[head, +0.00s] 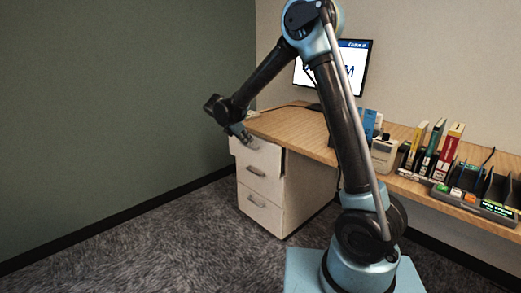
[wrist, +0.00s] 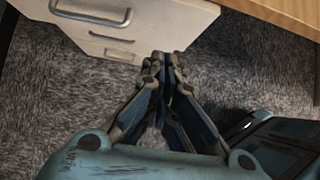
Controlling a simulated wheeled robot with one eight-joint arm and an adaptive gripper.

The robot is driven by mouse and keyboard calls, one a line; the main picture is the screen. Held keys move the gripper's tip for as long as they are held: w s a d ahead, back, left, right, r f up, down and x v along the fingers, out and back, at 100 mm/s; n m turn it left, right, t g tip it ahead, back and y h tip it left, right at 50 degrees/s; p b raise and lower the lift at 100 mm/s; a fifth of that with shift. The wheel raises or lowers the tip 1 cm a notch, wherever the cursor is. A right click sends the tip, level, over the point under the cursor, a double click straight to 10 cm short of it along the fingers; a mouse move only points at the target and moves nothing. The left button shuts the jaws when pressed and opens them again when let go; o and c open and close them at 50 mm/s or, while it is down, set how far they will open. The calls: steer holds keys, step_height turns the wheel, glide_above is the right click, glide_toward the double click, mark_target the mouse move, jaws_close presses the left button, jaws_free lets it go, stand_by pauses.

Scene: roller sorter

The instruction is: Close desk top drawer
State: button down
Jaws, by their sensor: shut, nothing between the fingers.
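The white desk drawer unit (head: 262,185) stands under the left end of the wooden desk, with several handled drawers stacked. The top drawer (head: 262,157) juts out a little beyond the drawer fronts below, so it looks partly open. My gripper (head: 245,138) is at the upper front of the top drawer in the head view and covers part of it. In the wrist view my gripper (wrist: 163,62) is shut and empty, with its tips close to the white drawer front (wrist: 150,22). I cannot tell whether they touch it.
The wooden desktop (head: 290,125) overhangs the drawers; its edge also shows in the wrist view (wrist: 275,12). A monitor (head: 350,65), books (head: 448,150) and a dark organizer (head: 480,195) stand on the desk. Grey carpet (head: 150,240) in front of the drawers is clear.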

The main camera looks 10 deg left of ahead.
mark_target(266, 148)
steer(key=shift+t+h, duration=0.3)
steer(key=shift+t, duration=0.2)
steer(key=shift+w+r+x, duration=0.2)
steer(key=shift+w+x, duration=0.05)
steer(key=shift+x, duration=1.75)
steer(key=shift+w+r+x, duration=0.2)
steer(key=shift+w+x, duration=0.05)
steer(key=shift+x, duration=1.75)
steer(key=shift+w+r+x, duration=0.2)
steer(key=shift+w+x, duration=0.05)
steer(key=shift+x, duration=1.7)
steer(key=shift+w+d, duration=0.85)
steer(key=shift+w, duration=0.25)
steer(key=shift+s+a, duration=0.1)
